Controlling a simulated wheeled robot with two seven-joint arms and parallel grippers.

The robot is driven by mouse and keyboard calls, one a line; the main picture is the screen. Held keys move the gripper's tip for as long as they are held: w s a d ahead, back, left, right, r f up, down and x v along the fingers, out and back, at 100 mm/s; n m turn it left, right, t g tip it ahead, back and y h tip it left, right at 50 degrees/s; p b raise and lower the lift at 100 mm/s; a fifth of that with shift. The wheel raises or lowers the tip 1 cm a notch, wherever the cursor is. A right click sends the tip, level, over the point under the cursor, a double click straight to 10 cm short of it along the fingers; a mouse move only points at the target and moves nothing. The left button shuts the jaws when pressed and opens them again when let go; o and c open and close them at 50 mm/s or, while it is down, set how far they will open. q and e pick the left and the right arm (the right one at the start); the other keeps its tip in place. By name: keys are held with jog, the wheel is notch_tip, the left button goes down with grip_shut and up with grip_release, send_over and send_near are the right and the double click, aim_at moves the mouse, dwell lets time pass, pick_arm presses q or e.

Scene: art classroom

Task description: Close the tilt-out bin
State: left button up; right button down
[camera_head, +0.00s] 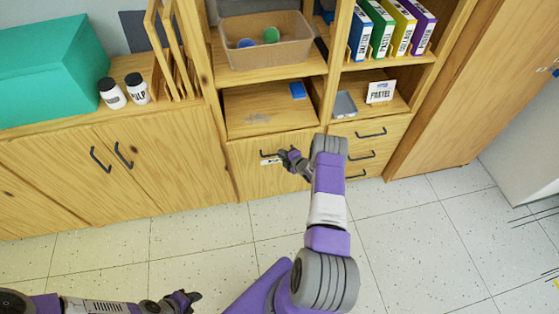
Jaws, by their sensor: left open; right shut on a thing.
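The tilt-out bin (258,182) is the wooden front with a dark bar handle (267,154) and a small white label, low in the middle cabinet. Its front looks nearly upright; I cannot tell whether any gap is left at its top edge. My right gripper (289,157) is at the right end of the handle, shut on it. My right wrist and forearm hide the right side of the front. My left gripper (187,298) is open and empty, low over the floor at the bottom of the view, well away from the bin.
An open shelf with a blue item (297,90) is above the bin, and a clear tub (268,49) stands higher. Drawers (367,146) are to the right. Cupboard doors (165,150) are to the left. The tiled floor (190,235) in front is clear.

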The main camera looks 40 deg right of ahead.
jog(key=shift+w+d+r, duration=0.25)
jog(key=shift+w+r, duration=0.1)
jog(key=shift+r, duration=0.05)
jog(key=shift+w, duration=0.1)
jog(key=c, duration=1.2)
grip_release()
jog(key=shift+w, duration=0.1)
jog(key=shift+o, duration=0.2)
jog(key=p+v, duration=0.2)
jog(key=v, duration=0.5)
jog(key=shift+s+p, duration=0.4)
jog(key=shift+s, duration=0.05)
